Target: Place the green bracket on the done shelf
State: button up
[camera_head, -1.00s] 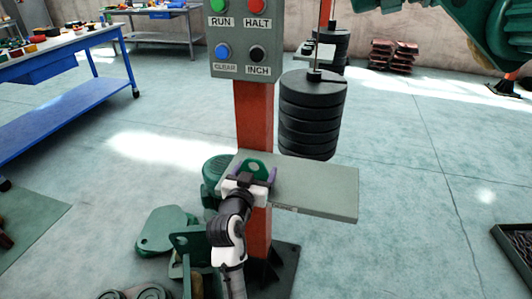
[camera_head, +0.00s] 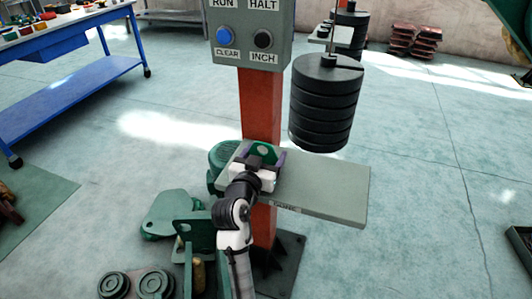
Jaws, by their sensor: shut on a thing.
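The green bracket (camera_head: 264,149), with a round hole in its upright plate, is between the purple-grey fingers of my gripper (camera_head: 265,156). My gripper is shut on it. The bracket is at the left end of the done shelf (camera_head: 325,187), a flat grey-green plate on the red post with a partly hidden label on its front edge. My gripper hides the bracket's lower part, so I cannot tell whether it touches the shelf.
The right part of the shelf is bare. Black stacked weights (camera_head: 325,105) hang behind it. A control box (camera_head: 252,38) is on the red post (camera_head: 260,105) above. Green parts (camera_head: 170,215) lie on the floor at lower left. A blue table (camera_head: 75,70) stands far left.

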jog(key=shift+f, duration=0.2)
jog(key=o, duration=1.5)
jog(key=shift+r, duration=0.15)
